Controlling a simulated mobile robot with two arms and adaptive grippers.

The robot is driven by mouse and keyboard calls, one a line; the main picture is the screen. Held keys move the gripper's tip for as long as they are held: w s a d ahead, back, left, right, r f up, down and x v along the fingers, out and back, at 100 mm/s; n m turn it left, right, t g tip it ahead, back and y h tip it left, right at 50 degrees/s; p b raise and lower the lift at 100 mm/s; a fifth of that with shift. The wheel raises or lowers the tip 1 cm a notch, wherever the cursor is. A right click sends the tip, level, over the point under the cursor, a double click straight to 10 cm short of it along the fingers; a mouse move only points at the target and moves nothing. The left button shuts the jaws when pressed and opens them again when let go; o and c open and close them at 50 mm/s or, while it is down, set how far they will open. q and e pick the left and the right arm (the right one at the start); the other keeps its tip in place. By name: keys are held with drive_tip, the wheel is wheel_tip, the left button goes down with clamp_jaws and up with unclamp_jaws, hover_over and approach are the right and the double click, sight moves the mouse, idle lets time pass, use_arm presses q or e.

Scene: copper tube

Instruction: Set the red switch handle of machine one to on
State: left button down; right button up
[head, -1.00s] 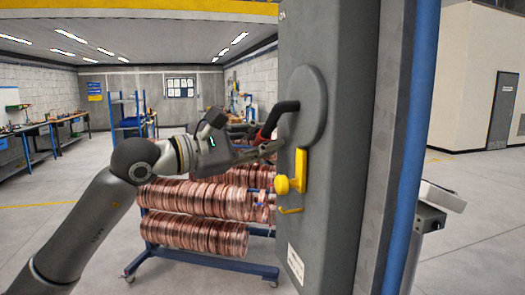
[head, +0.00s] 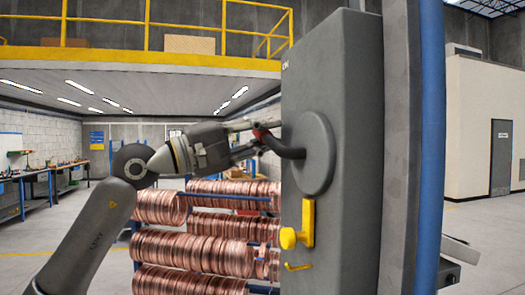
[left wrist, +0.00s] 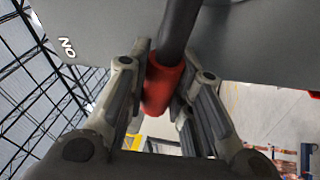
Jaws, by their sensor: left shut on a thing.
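The red switch handle (head: 262,134) is a red grip on a black bent lever that comes out of a round grey disc (head: 318,150) on the side of the tall grey machine box (head: 355,80). The grip stands a little higher than the disc's middle, on the side towards the "ON" mark near the box's top. My left gripper (head: 264,137) is shut on the red grip. The left wrist view shows the red grip (left wrist: 163,88) between its two fingers, with the black lever running up from it. The fingers partly hide the grip. My right gripper is not in view.
A yellow latch with a knob (head: 297,232) sticks out of the box below the disc. A rack of copper coils (head: 200,255) stands behind my left arm. A blue vertical pipe (head: 430,130) runs along the box's right side.

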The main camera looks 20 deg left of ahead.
use_arm(q)
drive_tip(key=r+m, duration=0.1)
drive_tip(key=r+m+h, duration=0.1)
drive_tip(key=m, duration=0.1)
drive_tip(key=s+r+m+g, duration=0.1)
drive_tip(key=shift+s+d+r+h, duration=0.1)
drive_tip(key=shift+d+r+h, duration=0.1)
drive_tip(key=shift+d+h, duration=0.15)
drive_tip(key=shift+s+d+r+m+g+h+p, duration=0.1)
drive_tip(key=shift+s+d+r+m+g+p, duration=0.15)
drive_tip(key=shift+m, duration=0.4)
drive_tip(key=shift+s+d+r+m+g+h+p, duration=0.1)
drive_tip(key=shift+s+r+m+g, duration=0.15)
drive_tip(key=shift+m, duration=0.35)
drive_tip(key=shift+s+d+r+m+g+h+p, duration=0.15)
drive_tip(key=shift+r+m, duration=0.2)
drive_tip(key=shift+m, duration=0.3)
drive_tip(key=c, duration=1.3)
unclamp_jaws()
drive_tip(key=shift+s, duration=0.1)
drive_tip(key=shift+o, duration=0.2)
drive_tip(key=shift+a+f, duration=0.1)
drive_tip(key=shift+a, duration=0.15)
drive_tip(key=v, duration=1.1)
drive_tip(key=shift+s, duration=0.3)
